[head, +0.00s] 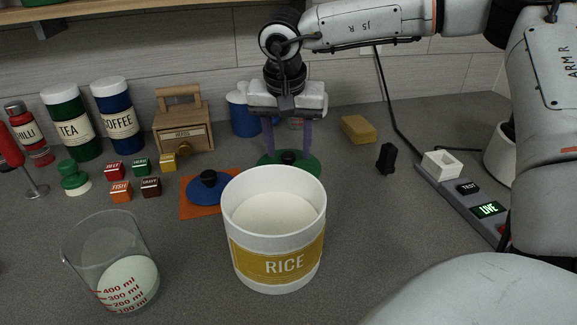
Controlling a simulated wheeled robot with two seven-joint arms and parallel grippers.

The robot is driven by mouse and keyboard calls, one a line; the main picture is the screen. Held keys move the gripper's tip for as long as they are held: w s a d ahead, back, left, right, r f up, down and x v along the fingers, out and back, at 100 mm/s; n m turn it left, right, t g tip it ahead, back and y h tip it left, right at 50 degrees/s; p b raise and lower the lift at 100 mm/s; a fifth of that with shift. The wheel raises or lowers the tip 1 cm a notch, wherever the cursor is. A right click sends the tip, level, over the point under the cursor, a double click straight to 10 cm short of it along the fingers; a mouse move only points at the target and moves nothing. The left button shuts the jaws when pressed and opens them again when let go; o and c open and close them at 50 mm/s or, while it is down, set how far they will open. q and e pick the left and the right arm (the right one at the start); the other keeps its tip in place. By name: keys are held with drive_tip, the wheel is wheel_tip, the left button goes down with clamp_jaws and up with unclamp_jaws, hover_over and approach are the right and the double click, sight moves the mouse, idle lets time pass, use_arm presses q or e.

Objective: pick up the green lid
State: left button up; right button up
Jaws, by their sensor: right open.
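The green lid (309,166) lies on the counter behind the white rice canister, which hides its front part. It has a black knob (288,157) on top. My right gripper (289,147) points down above the green lid, its two purple fingers apart on either side of the knob. Whether the fingertips touch the lid I cannot tell. My left gripper does not show.
The open rice canister (280,257) stands in front of the lid. A blue lid (206,193) on an orange mat (190,211) lies to the left. A blue pot (241,119) stands behind, a yellow sponge (358,129) to the right. A glass measuring jug (90,265) stands front left.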

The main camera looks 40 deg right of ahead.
drive_tip(key=shift+w+d+f, duration=0.15)
drive_tip(key=shift+d+f, duration=0.05)
drive_tip(key=shift+f, duration=0.45)
clamp_jaws()
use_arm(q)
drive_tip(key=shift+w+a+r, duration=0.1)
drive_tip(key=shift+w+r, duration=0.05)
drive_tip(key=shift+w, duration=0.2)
use_arm(e)
drive_tip(key=shift+r, duration=0.1)
